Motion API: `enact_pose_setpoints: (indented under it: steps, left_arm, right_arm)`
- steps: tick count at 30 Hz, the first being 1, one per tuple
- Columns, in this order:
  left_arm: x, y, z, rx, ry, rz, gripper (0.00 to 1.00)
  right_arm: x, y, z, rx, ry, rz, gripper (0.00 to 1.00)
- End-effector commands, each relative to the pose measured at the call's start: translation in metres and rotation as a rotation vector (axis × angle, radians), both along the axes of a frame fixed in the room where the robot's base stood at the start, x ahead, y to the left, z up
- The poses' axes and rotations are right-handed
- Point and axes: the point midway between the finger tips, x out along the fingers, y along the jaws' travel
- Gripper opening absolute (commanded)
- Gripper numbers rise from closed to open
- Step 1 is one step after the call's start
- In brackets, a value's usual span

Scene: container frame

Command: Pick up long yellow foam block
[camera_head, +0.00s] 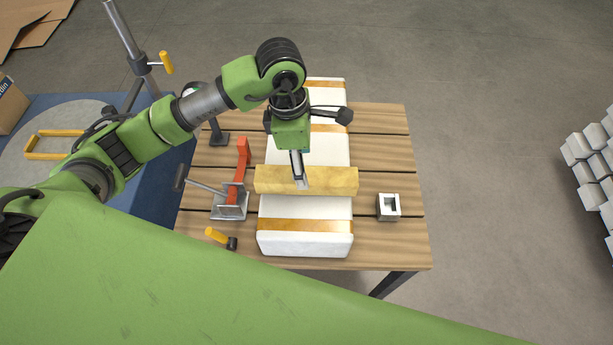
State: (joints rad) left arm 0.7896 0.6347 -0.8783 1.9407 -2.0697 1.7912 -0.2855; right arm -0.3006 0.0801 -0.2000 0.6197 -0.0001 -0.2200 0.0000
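The long yellow foam block (335,181) lies crosswise over a white padded piece with brown bands (305,240) on the wooden table. My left arm comes in from the left and reaches over the table. My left gripper (301,182) points down at the middle of the yellow block, with its fingertips overlapping the block in the view. I cannot tell whether the fingers are closed on the block or just around or above it. My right gripper is not in view.
A red clamp with a grey base (230,207) stands left of the block on the slatted table (385,140). A small grey square block (388,207) sits to the right. A yellow-handled tool (216,235) lies at the front left. White blocks (590,165) are stacked at far right.

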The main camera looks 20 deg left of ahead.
Motion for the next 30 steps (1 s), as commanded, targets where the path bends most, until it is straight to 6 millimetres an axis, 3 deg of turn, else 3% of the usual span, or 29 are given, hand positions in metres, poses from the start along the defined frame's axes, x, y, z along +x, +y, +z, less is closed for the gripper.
enact_pose_setpoints:
  steps: [8, 16, 25, 29, 30]
  left_arm:
    - [0.000, -0.003, -0.021, -0.001, 0.005, -0.001, 0.58]
    - [0.002, -0.007, -0.060, -0.002, 0.003, 0.000, 0.58]
    - [0.003, -0.008, -0.066, -0.002, -0.001, -0.002, 0.58]
    - [0.003, -0.008, -0.065, -0.002, -0.001, -0.001, 0.24]
    - [0.003, -0.008, -0.065, -0.002, -0.001, -0.001, 0.23]
  right_arm:
    - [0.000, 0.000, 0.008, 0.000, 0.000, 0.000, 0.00]
    - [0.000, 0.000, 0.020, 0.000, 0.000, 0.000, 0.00]
    - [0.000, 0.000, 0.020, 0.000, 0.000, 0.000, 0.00]
    - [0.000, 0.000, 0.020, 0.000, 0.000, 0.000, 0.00]
    - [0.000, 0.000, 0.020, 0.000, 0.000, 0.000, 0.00]
